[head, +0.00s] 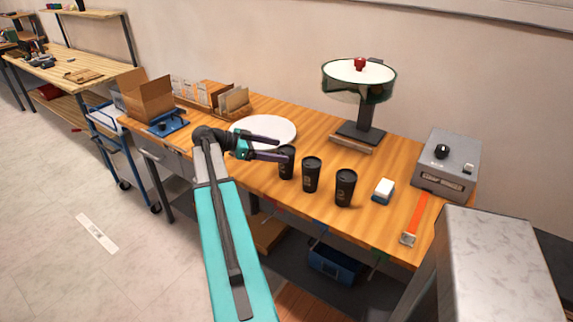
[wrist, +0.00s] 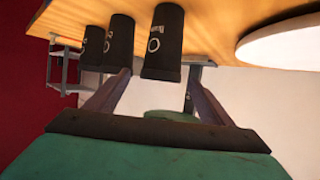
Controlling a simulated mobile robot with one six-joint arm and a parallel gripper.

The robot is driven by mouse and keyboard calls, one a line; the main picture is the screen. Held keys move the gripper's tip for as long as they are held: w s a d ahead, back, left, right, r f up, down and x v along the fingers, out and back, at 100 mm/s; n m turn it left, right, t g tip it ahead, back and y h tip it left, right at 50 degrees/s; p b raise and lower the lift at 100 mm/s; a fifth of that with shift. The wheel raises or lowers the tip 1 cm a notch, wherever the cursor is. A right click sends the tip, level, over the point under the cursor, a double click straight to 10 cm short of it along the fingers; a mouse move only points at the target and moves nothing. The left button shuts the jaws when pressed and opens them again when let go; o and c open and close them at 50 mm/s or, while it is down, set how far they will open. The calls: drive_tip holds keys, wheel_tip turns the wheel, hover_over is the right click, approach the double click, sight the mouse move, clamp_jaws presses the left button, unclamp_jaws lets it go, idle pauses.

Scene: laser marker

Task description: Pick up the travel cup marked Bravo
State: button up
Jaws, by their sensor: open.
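Three black travel cups stand upright in a row on the wooden table: a left cup (head: 288,166), a middle cup (head: 312,177) and a right cup (head: 345,189). Each has small pale marks, too small to read as Bravo. My gripper (head: 284,149) is open and empty beside the left cup, its fingers pointing right. In the wrist view, which looks upside down, the nearest cup (wrist: 163,42) shows just beyond the gap between my fingertips (wrist: 160,74), with a white ring-like mark. The other two cups, second (wrist: 118,38) and third (wrist: 92,46), show behind my left finger's tip.
A round white plate (head: 263,132) lies behind my gripper. A black stand with a green-rimmed bowl (head: 359,78) stands at the back. A white-and-blue block (head: 383,190), an orange strap (head: 416,219) and a grey box with a knob (head: 447,163) are to the right.

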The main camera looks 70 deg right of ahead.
drive_tip(key=shift+p+x, duration=1)
drive_tip(key=shift+x, duration=1.45)
drive_tip(key=shift+w, duration=0.1)
drive_tip(key=c, duration=0.8)
